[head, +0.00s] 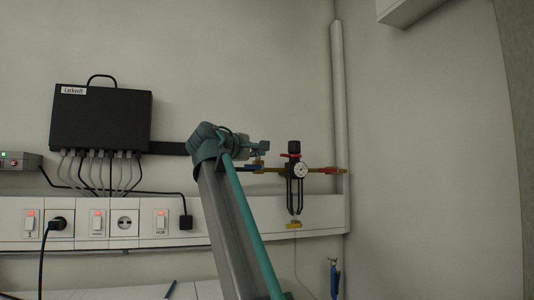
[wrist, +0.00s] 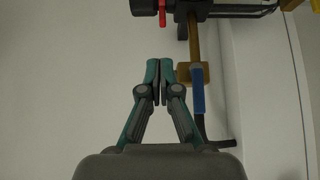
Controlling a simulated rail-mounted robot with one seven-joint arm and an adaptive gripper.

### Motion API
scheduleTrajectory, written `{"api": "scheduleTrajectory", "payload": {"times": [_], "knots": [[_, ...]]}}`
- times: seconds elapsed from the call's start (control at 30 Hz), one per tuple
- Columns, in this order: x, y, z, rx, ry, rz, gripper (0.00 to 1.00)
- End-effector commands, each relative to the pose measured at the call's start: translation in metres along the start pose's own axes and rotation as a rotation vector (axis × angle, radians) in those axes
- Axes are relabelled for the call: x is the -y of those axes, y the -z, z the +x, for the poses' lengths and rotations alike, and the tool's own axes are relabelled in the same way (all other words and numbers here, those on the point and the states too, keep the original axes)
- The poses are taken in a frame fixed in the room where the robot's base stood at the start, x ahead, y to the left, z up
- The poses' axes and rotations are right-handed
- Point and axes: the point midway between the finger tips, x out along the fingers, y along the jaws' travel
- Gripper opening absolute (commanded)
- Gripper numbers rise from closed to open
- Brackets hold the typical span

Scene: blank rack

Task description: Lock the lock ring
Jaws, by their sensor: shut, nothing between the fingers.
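A red ring (head: 291,155) sits below the black knob (head: 294,146) of the regulator on the brass pipe, and I take it for the lock ring. In the wrist view the red ring (wrist: 162,14) shows edge-on at the top, beside the black knob (wrist: 143,7). My gripper (head: 266,149) is left of the knob in the head view, apart from it. In the wrist view my gripper (wrist: 160,80) is shut and empty, with its fingertips together below the red ring in the picture. Whether the ring is locked cannot be told.
A blue lever (wrist: 198,90) on the brass pipe (wrist: 194,40) is close to the right of my fingers. A round gauge (head: 300,170) and a red-handled valve (head: 332,170) lie along the pipe. A black box (head: 100,118) with cables hangs at left.

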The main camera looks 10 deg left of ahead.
Motion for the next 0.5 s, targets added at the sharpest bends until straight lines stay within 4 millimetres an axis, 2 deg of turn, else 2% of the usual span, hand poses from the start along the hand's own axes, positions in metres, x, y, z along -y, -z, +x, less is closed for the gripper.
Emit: {"api": "scheduleTrajectory", "payload": {"times": [0.5], "knots": [[-0.004, 0.000, 0.076, 0.001, 0.000, -0.001, 0.00]]}}
